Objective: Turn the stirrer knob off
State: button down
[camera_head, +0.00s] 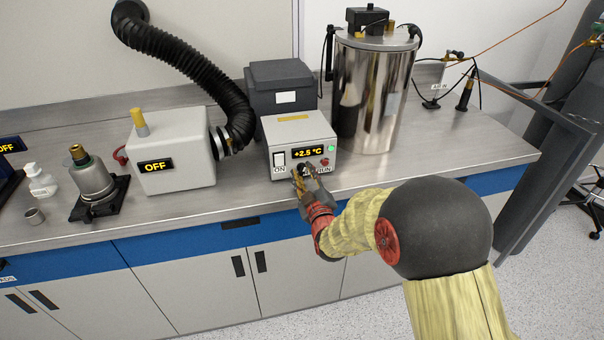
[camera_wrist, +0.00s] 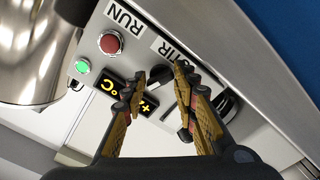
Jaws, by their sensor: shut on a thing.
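The stirrer knob (camera_wrist: 179,86) is a small dark knob on the front of a light grey controller box (camera_head: 285,131), by a partly hidden STIR label. My gripper (camera_head: 304,170) is at the lower middle of that front panel, below the lit display (camera_head: 304,151), which reads +2.5 °C. In the wrist view my gripper (camera_wrist: 171,80) has a finger on each side of the knob and is shut on it.
A red button (camera_wrist: 110,43), a green light (camera_wrist: 82,65) and the RUN label (camera_wrist: 125,16) are close beside my fingers. A white ON switch (camera_head: 279,158) is left of the display. A shiny steel vessel (camera_head: 372,100) stands behind right, a white OFF box (camera_head: 170,150) left.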

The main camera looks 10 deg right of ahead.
jog(key=shift+n, duration=1.7)
jog(key=c, duration=1.2)
grip_release()
jog(key=shift+o, duration=0.6)
jog(key=shift+s+f, duration=0.1)
jog(key=shift+s, duration=0.25)
jog(key=shift+s+f, duration=0.1)
jog(key=shift+s, duration=2.6)
